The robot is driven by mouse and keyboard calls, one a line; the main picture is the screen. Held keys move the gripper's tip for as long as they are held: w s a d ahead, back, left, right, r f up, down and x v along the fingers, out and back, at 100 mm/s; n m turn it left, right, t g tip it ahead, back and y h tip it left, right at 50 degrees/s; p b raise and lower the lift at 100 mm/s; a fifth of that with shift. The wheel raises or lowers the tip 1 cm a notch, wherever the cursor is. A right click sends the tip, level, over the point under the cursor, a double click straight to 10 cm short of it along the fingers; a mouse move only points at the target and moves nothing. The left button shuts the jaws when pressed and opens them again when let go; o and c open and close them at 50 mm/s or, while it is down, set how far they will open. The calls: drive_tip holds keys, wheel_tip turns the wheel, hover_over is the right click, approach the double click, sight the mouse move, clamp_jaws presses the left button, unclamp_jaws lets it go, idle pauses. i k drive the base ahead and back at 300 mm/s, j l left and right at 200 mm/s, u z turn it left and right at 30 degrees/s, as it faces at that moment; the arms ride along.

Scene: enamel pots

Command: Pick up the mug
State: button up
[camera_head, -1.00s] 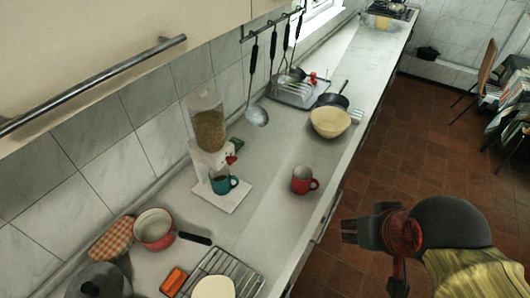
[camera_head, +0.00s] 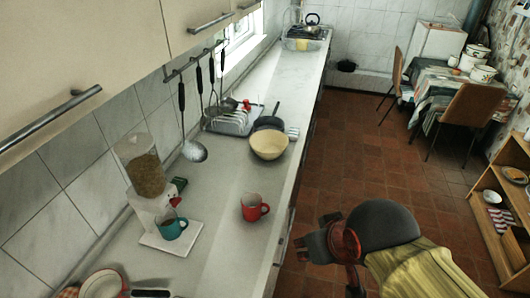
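A red mug (camera_head: 252,207) stands upright on the white counter (camera_head: 222,240), near its right edge, with its handle to the right. A teal mug (camera_head: 171,226) stands on the base of a dispenser (camera_head: 146,185), to the left of the red one. My gripper (camera_head: 299,249) is to the right of and below the red mug in the picture, over the floor side of the counter edge. It is apart from both mugs, with nothing visible held. Its fingers are small and dark, so I cannot tell their opening.
A cream bowl (camera_head: 269,145), a dark pan (camera_head: 271,122) and a dish rack (camera_head: 234,121) stand farther along the counter. Utensils (camera_head: 195,152) hang on the wall. The counter around the red mug is clear.

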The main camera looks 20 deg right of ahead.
sight(169, 226)
drive_tip(key=i+l+u, duration=0.15)
drive_tip(key=l+u, duration=0.3)
drive_tip(key=i+l+u, duration=0.1)
drive_tip(key=l+u, duration=0.3)
